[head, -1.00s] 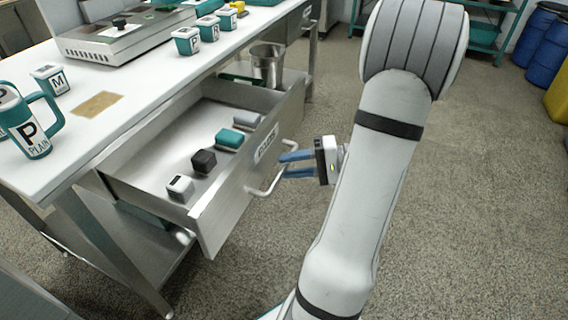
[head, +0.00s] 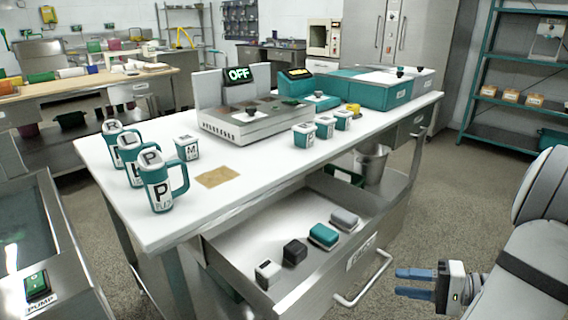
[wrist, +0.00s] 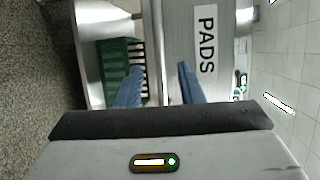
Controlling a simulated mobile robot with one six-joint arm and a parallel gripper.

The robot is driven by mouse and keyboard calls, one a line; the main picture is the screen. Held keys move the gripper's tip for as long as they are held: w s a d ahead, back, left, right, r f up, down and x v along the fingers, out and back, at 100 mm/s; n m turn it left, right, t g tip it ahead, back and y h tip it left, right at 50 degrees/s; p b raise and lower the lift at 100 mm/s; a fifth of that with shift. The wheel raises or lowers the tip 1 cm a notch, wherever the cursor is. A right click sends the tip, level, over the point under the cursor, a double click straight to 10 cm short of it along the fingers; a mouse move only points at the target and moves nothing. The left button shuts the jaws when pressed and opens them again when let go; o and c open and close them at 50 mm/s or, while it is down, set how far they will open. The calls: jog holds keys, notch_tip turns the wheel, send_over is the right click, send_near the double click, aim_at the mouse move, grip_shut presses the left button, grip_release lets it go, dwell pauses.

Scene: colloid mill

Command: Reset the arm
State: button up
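My gripper (head: 398,281) is at the lower right of the head view, its two blue fingers pointing left and spread apart with nothing between them. It also shows in the wrist view (wrist: 158,74), with a clear gap between the fingers. The fingertips are just right of the handle (head: 366,288) of an open metal drawer (head: 240,245); no grip on the handle shows. The wrist view has the drawer's PADS label (wrist: 206,45) ahead of the fingers.
The drawer sticks out from under a white table (head: 262,175). It holds a white pad (head: 268,273), a black pad (head: 294,251), a teal pad (head: 323,235) and a grey pad (head: 344,218). Mugs (head: 160,182) stand at the table's left. Floor right of the drawer is open.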

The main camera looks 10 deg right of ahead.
jog(key=s+a+r+n+g+h+p, duration=0.2)
jog(key=a+r+n+g+h+p, duration=0.25)
jog(key=a+r+g+p, duration=0.8)
jog(key=a+r+n+t+h+p, duration=0.1)
jog(key=a+r+t+h+p, duration=0.2)
jog(key=r+p, duration=0.6)
jog(key=s+a+r+n+t+h+p, duration=0.1)
jog(key=a+r+n+t+h+p, duration=0.1)
jog(key=a+r+h+p, duration=0.3)
notch_tip(320, 180, up, 10)
jog(key=t+p, duration=0.1)
jog(key=p, duration=0.3)
jog(key=shift+s+a+f, duration=0.25)
jog(key=shift+s+a, duration=0.05)
jog(key=shift+a, duration=0.1)
